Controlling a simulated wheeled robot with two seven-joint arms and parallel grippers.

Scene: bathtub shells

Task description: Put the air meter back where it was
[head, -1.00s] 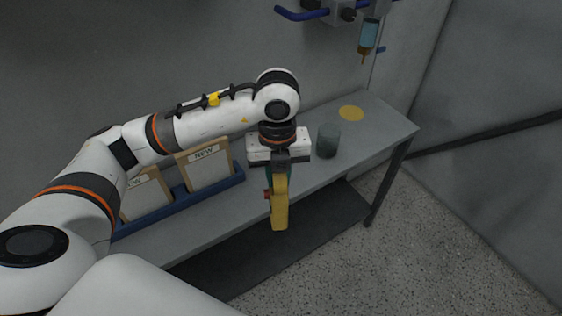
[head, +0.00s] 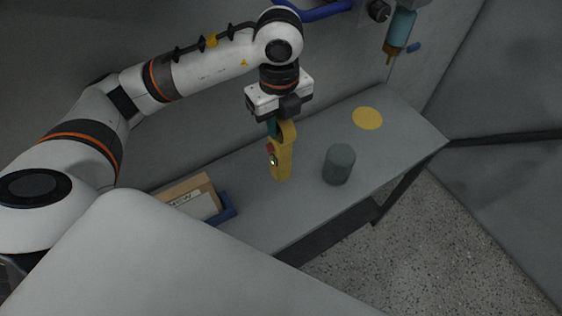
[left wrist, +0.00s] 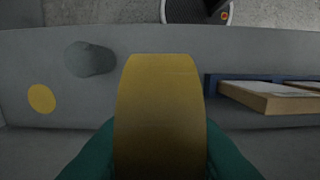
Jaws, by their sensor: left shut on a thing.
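The yellow air meter (head: 281,158) hangs upright, long and narrow, with a red part on its left side. My left gripper (head: 283,124) is shut on its upper end and seems to hold it over the grey table (head: 300,218). In the left wrist view the air meter (left wrist: 160,110) fills the middle, between the teal fingers. A flat yellow disc (head: 367,118) lies on the table to the right of the air meter; this disc (left wrist: 41,98) is at the left in the left wrist view. My right gripper is not in view.
A dark grey cylinder (head: 339,164) stands on the table between the air meter and the disc. A blue tray (head: 228,207) with a box labelled NEW (head: 190,200) is at the left. A blue-and-amber unit (head: 399,30) is on the wall. Table around the disc is clear.

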